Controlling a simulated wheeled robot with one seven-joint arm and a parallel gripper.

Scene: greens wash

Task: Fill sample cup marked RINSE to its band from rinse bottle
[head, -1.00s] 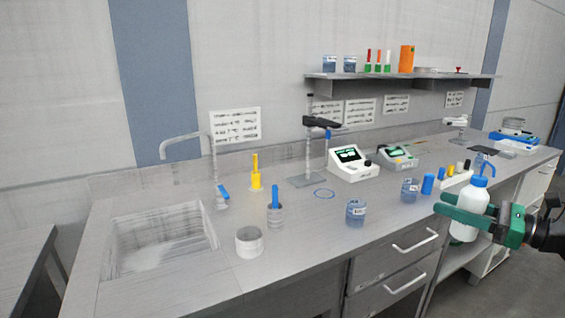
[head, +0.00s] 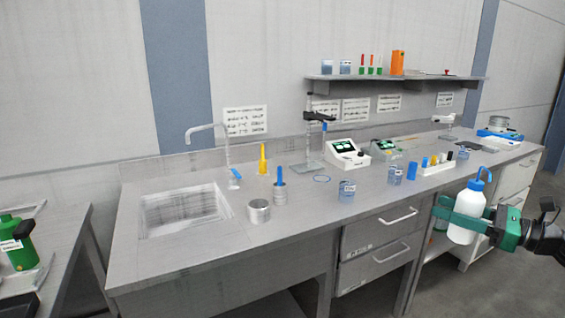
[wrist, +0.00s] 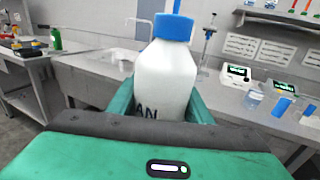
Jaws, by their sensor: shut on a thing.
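My gripper (head: 474,221) is shut on a white wash bottle (head: 467,214) with a blue cap and a bent blue spout. It holds the bottle upright in front of the bench's right part. In the wrist view the bottle (wrist: 166,78) stands between the green fingers, with partly hidden lettering ending in "AN". Two blue-tinted cups with white labels stand on the bench, one near the front edge (head: 346,191) and one farther right (head: 395,175). Their labels are too small to read, so I cannot tell which is marked RINSE.
A steel sink (head: 185,209) is at the bench's left. A round metal container (head: 258,211), a cylinder with a blue tool (head: 280,193) and a white rack (head: 436,167) stand on the bench. Another table with a green bottle (head: 17,243) is at far left.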

